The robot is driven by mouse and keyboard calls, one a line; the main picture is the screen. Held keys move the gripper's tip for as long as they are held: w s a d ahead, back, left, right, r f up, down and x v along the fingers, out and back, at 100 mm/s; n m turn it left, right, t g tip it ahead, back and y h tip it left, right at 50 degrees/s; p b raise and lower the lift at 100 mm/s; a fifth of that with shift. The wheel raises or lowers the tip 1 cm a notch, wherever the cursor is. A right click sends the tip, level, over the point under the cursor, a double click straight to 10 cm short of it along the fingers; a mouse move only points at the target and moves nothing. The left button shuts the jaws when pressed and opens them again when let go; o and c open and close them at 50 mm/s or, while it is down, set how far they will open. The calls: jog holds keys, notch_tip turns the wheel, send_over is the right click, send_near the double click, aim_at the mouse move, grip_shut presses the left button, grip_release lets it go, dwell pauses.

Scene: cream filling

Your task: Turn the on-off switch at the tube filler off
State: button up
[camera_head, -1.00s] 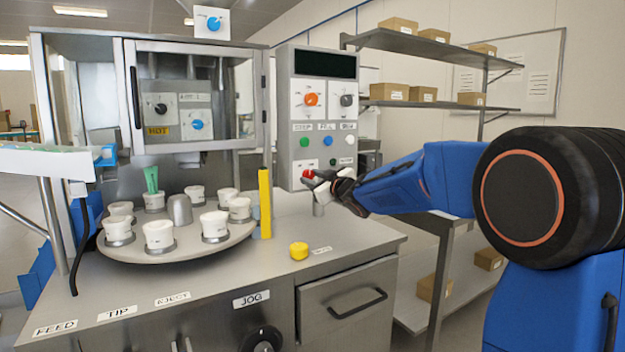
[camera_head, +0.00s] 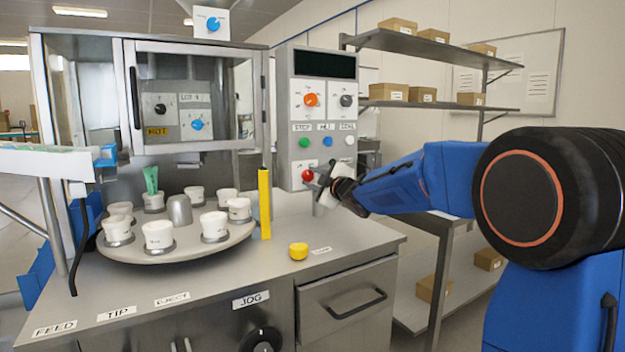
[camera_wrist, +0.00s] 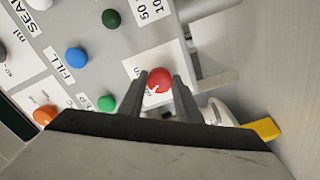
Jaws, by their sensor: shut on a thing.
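The red on-off switch (camera_head: 307,176) sits low on the grey control panel (camera_head: 284,110) of the tube filler. In the wrist view the red switch (camera_wrist: 159,79) stands on a white plate, between my two dark fingers. My gripper (camera_head: 317,179) reaches in from the right and is shut on the red switch. In the wrist view my gripper (camera_wrist: 162,76) has one finger on each side of it. The fingers hide part of the plate and its lettering.
A green button (camera_head: 304,143) and a blue button (camera_head: 327,141) sit just above the switch, with an orange knob (camera_head: 311,100) higher up. A yellow post (camera_head: 265,203) and the turntable with white cups (camera_head: 165,258) stand left. A yellow button (camera_head: 299,251) is on the counter.

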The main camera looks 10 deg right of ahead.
dwell(0.4)
jog(key=o, duration=1.1)
jog(key=shift+c, duration=0.2)
jog(key=v, duration=1.7)
jog(key=shift+s, duration=0.2)
